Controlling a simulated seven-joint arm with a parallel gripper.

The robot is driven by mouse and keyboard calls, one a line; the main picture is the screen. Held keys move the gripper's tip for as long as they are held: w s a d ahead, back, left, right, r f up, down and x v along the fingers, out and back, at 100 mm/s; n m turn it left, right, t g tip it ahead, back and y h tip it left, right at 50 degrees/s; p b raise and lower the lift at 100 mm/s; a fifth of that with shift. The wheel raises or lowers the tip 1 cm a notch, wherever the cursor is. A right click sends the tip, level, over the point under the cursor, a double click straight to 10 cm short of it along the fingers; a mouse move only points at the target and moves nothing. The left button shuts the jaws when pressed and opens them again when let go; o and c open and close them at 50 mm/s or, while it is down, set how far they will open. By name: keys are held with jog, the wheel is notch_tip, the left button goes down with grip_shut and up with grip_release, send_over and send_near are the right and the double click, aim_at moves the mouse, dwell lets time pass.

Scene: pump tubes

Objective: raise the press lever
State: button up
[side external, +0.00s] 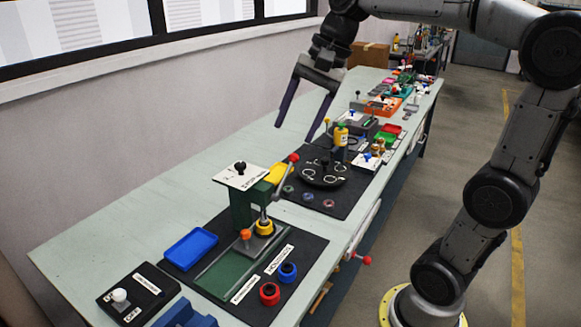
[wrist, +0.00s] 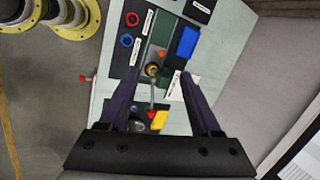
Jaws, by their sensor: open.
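The green press (side external: 242,208) stands on a black mat, with a white labelled plate and black knob on top. Its press lever (side external: 279,187) is a grey rod with a red ball end, slanting up and to the right in the side view. In the wrist view the lever (wrist: 152,96) lies between my fingers, with its red ball towards the palm. My gripper (side external: 297,133) is open and empty, fingers pointing down, above and behind the press in the side view. It also shows open in the wrist view (wrist: 158,73). Nothing touches the lever.
A blue tray (side external: 191,249), red ring (side external: 269,293) and blue ring (side external: 288,272) lie around the press. A yellow tray (side external: 277,173) and black round dial (side external: 321,174) stand behind it.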

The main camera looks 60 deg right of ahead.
jog(key=w+d+m, duration=0.3)
jog(key=w+d, duration=0.3)
jog(key=m+g+y, duration=0.1)
jog(key=m, duration=0.4)
send_near(295, 157)
jog(key=d, duration=0.2)
jog(key=x, duration=1.4)
jog(key=shift+w+a+r, duration=0.15)
jog(key=shift+w+a, duration=0.05)
jog(key=shift+a, duration=0.2)
grip_shut()
jog(key=shift+r, duration=0.1)
